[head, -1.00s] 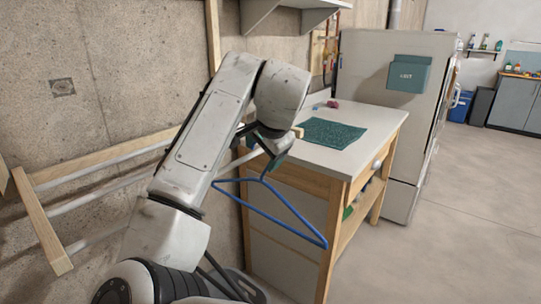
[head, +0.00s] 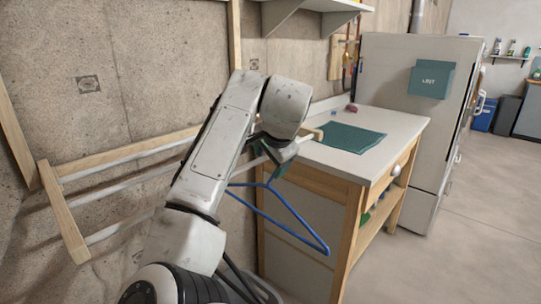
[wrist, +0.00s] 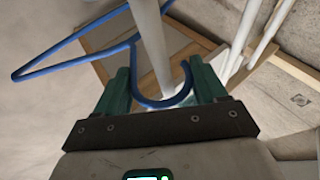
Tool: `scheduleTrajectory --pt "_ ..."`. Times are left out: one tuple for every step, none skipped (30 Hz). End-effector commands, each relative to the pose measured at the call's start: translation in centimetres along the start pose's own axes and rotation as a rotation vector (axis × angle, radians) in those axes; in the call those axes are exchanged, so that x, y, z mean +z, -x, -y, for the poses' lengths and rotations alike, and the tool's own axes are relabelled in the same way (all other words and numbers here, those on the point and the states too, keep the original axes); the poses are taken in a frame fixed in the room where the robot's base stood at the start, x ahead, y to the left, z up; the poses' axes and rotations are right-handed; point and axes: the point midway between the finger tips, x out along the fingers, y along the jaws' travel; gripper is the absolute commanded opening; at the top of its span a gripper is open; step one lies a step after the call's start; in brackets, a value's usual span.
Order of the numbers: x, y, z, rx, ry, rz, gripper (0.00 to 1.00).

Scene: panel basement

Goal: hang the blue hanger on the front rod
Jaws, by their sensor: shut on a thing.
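My gripper (head: 281,151) is shut on the hook of the blue hanger (head: 290,224), which hangs below it, tilted, in front of the workbench's left side. In the wrist view, the hook of the hanger (wrist: 72,58) curves between the green fingers of my gripper (wrist: 160,72). The white front rod (wrist: 149,28) runs through the hook's outline there; I cannot tell whether hook and rod touch. In the head view, the front rod (head: 112,232) starts at the left wooden bracket (head: 62,214), and my arm hides its middle.
Two more white rods run parallel to the front rod, nearer the concrete wall (head: 150,90). A workbench (head: 405,130) with a green cloth (head: 348,137) stands just right of my gripper. A fridge (head: 395,75) is behind it. Open floor (head: 480,220) lies to the right.

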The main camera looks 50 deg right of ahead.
Motion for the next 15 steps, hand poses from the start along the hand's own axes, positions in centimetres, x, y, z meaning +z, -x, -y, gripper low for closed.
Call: scheduleTrajectory --pt "0.04 -0.11 -0.08 0.000 0.000 0.000 0.27" --pt "0.05 -0.14 -0.11 0.000 0.000 0.000 0.27" --pt "0.07 -0.18 -0.13 0.000 0.000 0.000 0.27" --pt "0.07 -0.19 -0.14 0.000 0.000 0.000 0.27" --pt "0.07 -0.20 -0.15 0.000 0.000 0.000 0.27" --pt "0.08 -0.21 -0.16 0.000 0.000 0.000 0.27" --pt "0.08 -0.21 -0.16 0.000 0.000 0.000 0.27" --pt "0.07 -0.21 -0.16 0.000 0.000 0.000 0.27" --pt "0.07 -0.21 -0.16 0.000 0.000 0.000 0.27" --pt "0.07 -0.20 -0.16 0.000 0.000 0.000 0.27" --pt "0.07 -0.20 -0.16 0.000 0.000 0.000 0.27" --pt "0.07 -0.20 -0.16 0.000 0.000 0.000 0.72" --pt "0.07 -0.20 -0.16 0.000 0.000 0.000 0.75" --pt "0.07 -0.20 -0.16 0.000 0.000 0.000 0.78" --pt "0.07 -0.20 -0.16 0.000 0.000 0.000 0.81"
